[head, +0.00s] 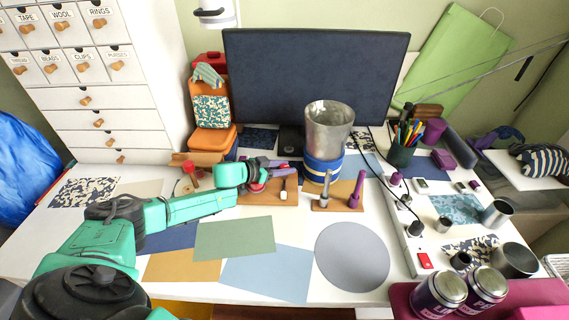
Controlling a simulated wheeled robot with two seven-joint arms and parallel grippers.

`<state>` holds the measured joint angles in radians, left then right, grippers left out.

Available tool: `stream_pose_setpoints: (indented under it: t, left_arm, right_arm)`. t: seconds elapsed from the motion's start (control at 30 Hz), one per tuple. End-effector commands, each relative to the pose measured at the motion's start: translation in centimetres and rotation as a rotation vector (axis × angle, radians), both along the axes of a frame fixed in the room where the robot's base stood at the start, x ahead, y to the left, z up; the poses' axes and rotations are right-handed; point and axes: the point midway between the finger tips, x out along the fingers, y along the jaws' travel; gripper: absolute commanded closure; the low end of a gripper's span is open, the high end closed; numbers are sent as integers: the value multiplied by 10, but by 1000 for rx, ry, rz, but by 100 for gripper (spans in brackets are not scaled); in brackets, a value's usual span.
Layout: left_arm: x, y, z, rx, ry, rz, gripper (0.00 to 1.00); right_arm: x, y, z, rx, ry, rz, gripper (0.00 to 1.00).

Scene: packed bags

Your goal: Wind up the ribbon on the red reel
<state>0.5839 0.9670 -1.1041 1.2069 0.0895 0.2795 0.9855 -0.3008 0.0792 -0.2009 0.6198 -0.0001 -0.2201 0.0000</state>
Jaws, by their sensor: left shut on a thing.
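My left gripper (268,174) is shut at a wooden stand (285,200) in the middle of the desk. Red parts of a reel (257,187) show right at its fingers, which cover most of it. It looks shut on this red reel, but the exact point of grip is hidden. I cannot make out the ribbon. A purple piece and a small white-topped piece stand beside the gripper on the same stand. My right gripper is not in view.
Behind are a metal cup on a blue-banded base (328,130) and a monitor (310,75). Flat sheets (234,239) and a grey disc (352,257) lie in front. A power strip (412,235) runs along the right.

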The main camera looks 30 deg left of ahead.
Motion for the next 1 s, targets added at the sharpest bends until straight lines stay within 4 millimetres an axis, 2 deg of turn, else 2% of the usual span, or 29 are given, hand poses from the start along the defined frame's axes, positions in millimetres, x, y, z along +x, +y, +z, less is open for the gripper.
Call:
stream_pose_setpoints:
  t: [0.4, 1.0]
  left_arm:
    - [2, 2, -2, 2, -4, -233, 100]
    - [1, 1, 0, -2, -2, -280, 100]
  right_arm:
    - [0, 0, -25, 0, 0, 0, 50]
    - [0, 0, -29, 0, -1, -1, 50]
